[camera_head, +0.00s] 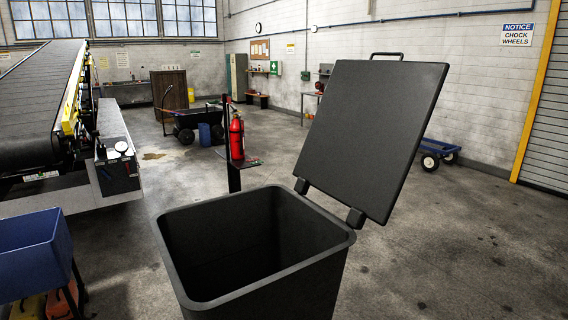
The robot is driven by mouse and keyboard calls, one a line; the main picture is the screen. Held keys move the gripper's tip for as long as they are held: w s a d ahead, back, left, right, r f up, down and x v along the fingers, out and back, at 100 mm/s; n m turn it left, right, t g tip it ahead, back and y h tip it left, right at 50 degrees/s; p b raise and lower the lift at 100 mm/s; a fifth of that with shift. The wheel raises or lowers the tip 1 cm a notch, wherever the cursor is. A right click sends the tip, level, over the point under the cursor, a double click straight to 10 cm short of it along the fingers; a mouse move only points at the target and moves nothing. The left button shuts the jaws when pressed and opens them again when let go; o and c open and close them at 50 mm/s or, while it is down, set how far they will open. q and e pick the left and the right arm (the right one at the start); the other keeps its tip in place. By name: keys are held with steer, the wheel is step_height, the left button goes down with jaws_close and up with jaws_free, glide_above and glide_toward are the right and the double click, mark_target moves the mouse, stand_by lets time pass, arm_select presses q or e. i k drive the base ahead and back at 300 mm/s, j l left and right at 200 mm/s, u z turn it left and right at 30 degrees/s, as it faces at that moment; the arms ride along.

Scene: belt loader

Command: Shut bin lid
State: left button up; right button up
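The dark grey bin (325,275) stands close in front of me at the lower middle of the head view. Its top is open and its inside is dark; I see nothing in it, though the bottom is hidden. The bin lid (370,135) stands up, tilted back, above the bin's right side. Two hinge blocks (355,217) join its lower edge to the rim. A dark handle (386,55) sticks out at the lid's top edge. Neither of my grippers is in view.
A belt loader (45,100) stands at the left, with a blue tub (32,255) in front of it. A red fire extinguisher (237,137) on a post is behind the bin. A blue cart (438,152) is behind the lid. The floor at the right is clear.

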mark_target(361, 144)
steer(key=i+l+u, duration=0.2)
steer(key=l, duration=0.85)
steer(key=i+l+u, duration=0.2)
steer(key=l, duration=0.9)
steer(key=l+u, duration=0.2)
steer(key=l, duration=0.9)
